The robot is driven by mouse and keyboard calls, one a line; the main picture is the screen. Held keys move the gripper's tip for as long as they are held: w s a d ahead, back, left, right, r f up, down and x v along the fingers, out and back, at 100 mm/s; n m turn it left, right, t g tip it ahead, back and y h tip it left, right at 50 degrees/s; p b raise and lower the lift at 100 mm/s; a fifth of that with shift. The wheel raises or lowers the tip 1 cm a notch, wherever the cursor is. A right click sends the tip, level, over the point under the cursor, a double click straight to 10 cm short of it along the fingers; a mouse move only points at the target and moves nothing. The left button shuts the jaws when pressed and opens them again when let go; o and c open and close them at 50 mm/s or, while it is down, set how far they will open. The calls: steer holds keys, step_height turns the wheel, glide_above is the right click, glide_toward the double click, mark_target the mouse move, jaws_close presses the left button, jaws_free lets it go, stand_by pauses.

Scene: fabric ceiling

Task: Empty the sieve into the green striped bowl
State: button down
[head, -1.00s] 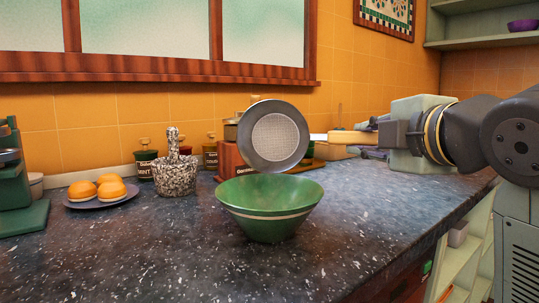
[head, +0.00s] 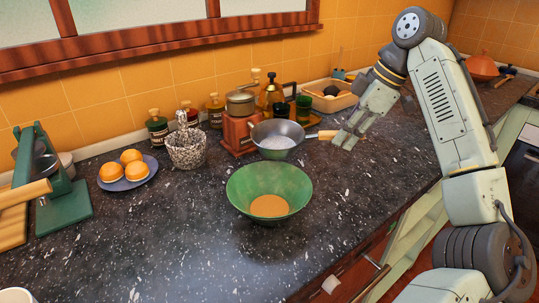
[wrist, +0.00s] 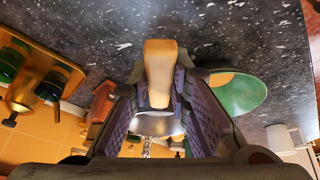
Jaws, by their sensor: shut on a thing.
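The sieve (head: 262,131) is a round grey metal pan with a pale mesh bottom and a wooden handle (wrist: 160,72). My gripper (head: 342,136) is shut on that handle and holds the sieve mouth up, about level, just behind the green bowl. No loose food shows in the sieve. The green bowl (head: 240,188) stands upright on the counter in front of the sieve, and it also shows in the wrist view (wrist: 243,97). A flat tan-orange round patch (head: 270,206) shows at the bottom of the bowl; whether it is contents is unclear.
Behind the sieve stand a wooden grinder (head: 236,134), dark bottles and a wooden tray (head: 330,103). The counter (head: 175,245) in front is clear.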

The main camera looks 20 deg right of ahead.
steer(key=shift+w+d+r+g+p, duration=0.25)
steer(key=shift+w+r+p, duration=0.25)
steer(key=shift+r+p, duration=0.4)
steer(key=shift+w+r, duration=0.2)
steer(key=shift+r, duration=1.1)
steer(key=shift+s+f+y, duration=0.1)
steer(key=shift+y, duration=0.2)
